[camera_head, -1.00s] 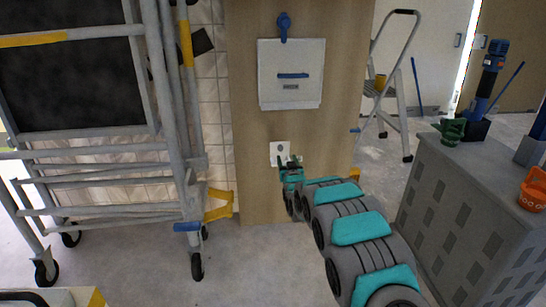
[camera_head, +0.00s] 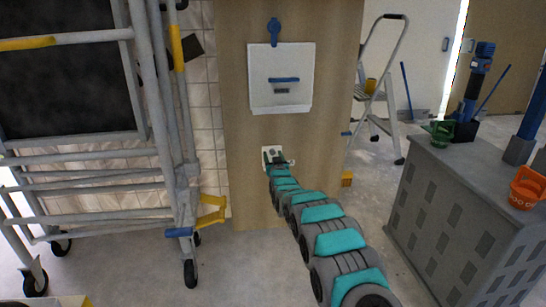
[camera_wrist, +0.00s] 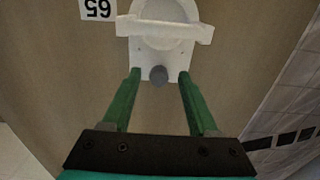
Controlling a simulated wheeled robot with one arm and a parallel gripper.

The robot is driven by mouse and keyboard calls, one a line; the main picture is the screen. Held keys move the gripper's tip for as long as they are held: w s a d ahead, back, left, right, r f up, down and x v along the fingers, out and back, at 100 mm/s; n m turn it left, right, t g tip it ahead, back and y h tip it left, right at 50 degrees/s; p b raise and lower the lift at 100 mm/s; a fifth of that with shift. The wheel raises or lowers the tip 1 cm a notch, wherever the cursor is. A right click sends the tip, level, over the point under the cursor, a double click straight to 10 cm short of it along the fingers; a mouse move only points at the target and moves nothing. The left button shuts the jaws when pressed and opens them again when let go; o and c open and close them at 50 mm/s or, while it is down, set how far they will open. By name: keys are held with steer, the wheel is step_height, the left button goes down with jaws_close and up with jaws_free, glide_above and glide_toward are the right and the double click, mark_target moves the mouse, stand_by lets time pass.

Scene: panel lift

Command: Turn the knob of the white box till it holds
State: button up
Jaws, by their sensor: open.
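A small white box (camera_head: 267,151) is fixed low on the wooden panel, and my gripper partly covers it in the head view. In the wrist view the white box (camera_wrist: 182,42) has a rounded part, a crossbar and a small round grey knob (camera_wrist: 158,75). My gripper (camera_head: 275,157) is at the box. In the wrist view its two green fingers (camera_wrist: 158,78) are open, one on each side of the knob, with a visible gap to it on both sides. Nothing is held. The depth of the fingertips along the knob is hard to tell.
A larger white unit (camera_head: 281,98) with a blue handle is above on the wooden panel (camera_head: 240,185). A metal scaffold cart (camera_head: 178,190) stands left, a grey cabinet (camera_head: 450,220) right, a stepladder (camera_head: 385,95) behind. A number label (camera_wrist: 98,9) is beside the box.

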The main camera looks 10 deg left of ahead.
steer(key=shift+w+a+f, duration=0.1)
steer(key=shift+w+f, duration=0.05)
steer(key=shift+w, duration=0.35)
steer(key=shift+c, duration=0.3)
jaws_close()
